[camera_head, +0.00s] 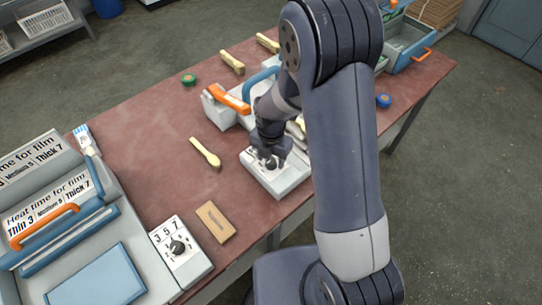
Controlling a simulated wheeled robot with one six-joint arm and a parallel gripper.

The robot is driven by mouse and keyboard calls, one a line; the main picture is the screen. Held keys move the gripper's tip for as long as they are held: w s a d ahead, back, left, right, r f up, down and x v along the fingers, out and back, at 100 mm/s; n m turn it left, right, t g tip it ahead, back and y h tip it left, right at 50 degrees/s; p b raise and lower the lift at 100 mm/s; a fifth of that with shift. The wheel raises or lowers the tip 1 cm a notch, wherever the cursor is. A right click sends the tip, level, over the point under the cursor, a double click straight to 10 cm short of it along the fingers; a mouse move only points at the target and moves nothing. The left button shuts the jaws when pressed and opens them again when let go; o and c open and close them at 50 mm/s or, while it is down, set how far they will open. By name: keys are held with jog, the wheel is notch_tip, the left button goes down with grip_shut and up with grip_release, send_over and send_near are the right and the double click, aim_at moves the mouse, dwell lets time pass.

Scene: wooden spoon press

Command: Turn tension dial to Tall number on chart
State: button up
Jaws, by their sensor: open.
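A pale box with a dark dial (269,164) on its white top plate (262,176) stands near the table's front edge. My gripper (268,152) points down at this dial, with its fingers at or just above the knob. Whether they touch it cannot be told. The gripper is open. The marks on this plate are partly hidden and too small to read. No chart with the word Tall shows; my arm covers much of the machine behind the dial.
At left, a sealing machine (90,277) bears a film heat-time chart (48,207) and a separate 3-5-7 dial (177,246). A wooden block (216,222) and a wooden spoon (205,152) lie between. An orange-handled lever (229,98) stands behind my gripper.

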jog(key=shift+c, duration=0.5)
jog(key=c, duration=0.9)
jog(key=shift+o, duration=0.2)
